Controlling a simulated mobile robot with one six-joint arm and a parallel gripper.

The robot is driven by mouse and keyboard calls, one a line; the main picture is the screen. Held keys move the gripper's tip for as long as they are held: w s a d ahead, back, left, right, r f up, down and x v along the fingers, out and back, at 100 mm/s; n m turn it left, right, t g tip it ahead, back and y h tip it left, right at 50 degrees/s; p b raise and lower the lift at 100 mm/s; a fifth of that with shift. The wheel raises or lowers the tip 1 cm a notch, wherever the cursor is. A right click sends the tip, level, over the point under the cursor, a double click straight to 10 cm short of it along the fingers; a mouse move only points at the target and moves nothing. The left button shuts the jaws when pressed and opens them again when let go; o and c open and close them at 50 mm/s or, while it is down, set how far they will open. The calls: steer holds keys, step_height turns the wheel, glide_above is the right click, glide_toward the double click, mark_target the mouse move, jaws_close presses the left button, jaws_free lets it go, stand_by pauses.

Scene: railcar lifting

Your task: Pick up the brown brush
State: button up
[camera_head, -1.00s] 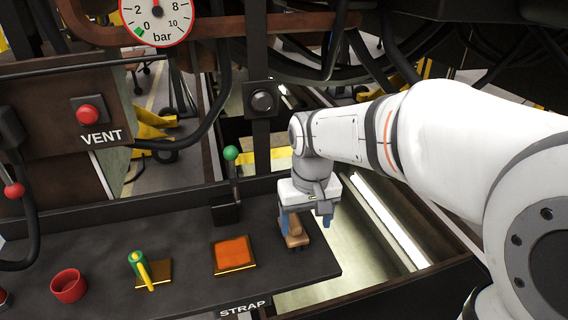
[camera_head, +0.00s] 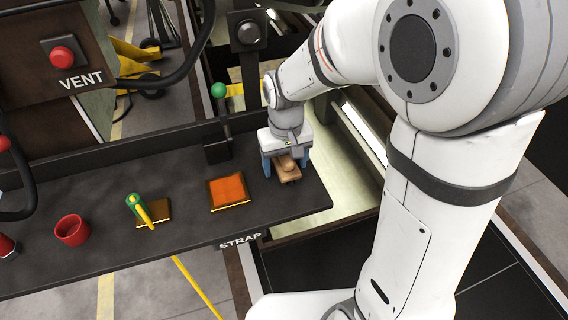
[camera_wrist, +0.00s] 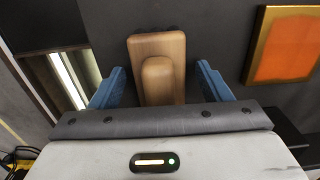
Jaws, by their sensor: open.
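The brown brush (camera_head: 289,174) lies on the right end of the dark shelf, beneath my gripper (camera_head: 284,166). In the wrist view the brush (camera_wrist: 158,62) is a wooden block with a raised rounded grip on top. My gripper's blue fingers (camera_wrist: 160,88) are open, one on each side of the brush, with a visible gap on both sides. The brush's near end is hidden behind the gripper body. Whether the fingertips reach down beside the brush is hard to tell.
An orange pad in a gold frame (camera_head: 228,191) lies left of the brush. Farther left are a green-and-yellow handle (camera_head: 140,209) and a red cup (camera_head: 72,230). A lever with a green knob (camera_head: 218,90) stands behind. The dark shelf (camera_head: 185,180) ends just right of the brush.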

steer(key=c, duration=1.1)
step_height(320, 180, up, 10)
steer(key=shift+r+b, duration=0.1)
steer(key=shift+b, duration=0.5)
steer(key=shift+c, duration=0.2)
steer(key=o, duration=0.5)
steer(key=c, duration=0.3)
